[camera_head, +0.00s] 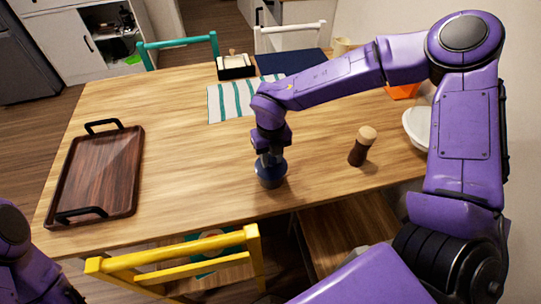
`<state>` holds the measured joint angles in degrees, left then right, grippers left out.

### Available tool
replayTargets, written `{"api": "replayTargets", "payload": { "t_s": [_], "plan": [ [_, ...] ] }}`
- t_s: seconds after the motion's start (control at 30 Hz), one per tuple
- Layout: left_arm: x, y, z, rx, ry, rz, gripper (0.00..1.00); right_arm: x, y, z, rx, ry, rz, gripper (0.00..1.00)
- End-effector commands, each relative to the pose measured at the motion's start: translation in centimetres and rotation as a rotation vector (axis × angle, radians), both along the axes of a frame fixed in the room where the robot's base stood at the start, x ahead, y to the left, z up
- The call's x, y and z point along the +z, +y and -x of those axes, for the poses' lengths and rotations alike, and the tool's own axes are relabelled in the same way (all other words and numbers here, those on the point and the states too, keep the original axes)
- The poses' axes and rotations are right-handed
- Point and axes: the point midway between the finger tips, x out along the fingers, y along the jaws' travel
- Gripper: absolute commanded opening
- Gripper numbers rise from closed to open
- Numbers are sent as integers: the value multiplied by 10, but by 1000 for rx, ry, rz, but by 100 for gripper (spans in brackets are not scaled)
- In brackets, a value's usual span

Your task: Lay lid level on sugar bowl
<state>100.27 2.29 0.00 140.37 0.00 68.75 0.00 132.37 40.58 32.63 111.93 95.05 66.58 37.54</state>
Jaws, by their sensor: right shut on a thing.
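The sugar bowl (270,180) is a small dark blue pot standing on the wooden table, near its front edge. My right gripper (270,156) points down directly over the bowl and is shut on the lid. The lid is mostly hidden by the gripper and blends with the dark bowl. I cannot tell whether the lid touches the rim or whether it is level. Part of my left arm shows at the lower left, but its gripper is out of view.
A dark wooden tray (70,180) with black handles lies at the left. A pepper mill (362,146) stands right of the bowl. A white bowl (416,128) is partly behind my right arm. A striped cloth (228,103) lies behind. A yellow chair (180,252) stands in front.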

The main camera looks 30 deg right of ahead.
Motion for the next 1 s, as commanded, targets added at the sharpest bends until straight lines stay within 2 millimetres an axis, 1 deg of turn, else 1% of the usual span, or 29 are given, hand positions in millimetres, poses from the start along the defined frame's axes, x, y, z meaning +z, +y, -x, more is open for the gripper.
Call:
{"api": "replayTargets", "payload": {
  "t_s": [0.37, 0.4, 0.43, 0.47, 0.67, 0.77, 1.0],
  "plan": [
    [0, 0, 0, 0, 0, 0, 43, -2, 0, 0, -1, 0, 0, 2],
    [0, 0, 0, 0, 0, 0, 43, -2, 0, 0, -1, 0, 0, 45],
    [0, 0, 0, 0, 0, 0, 43, -2, 0, 0, -1, 0, 0, 55],
    [0, 0, 0, 0, 0, 0, 43, -2, 0, 0, -1, 0, 0, 62],
    [0, 0, 0, 0, 0, 0, 43, -2, 0, 0, -1, 0, 0, 62],
    [0, 0, 0, 0, 0, 0, 43, -2, 0, 0, 0, 0, 0, 92],
    [0, 0, 0, 0, 0, 0, 43, -2, 0, 0, 0, 0, 0, 92]
  ]
}}
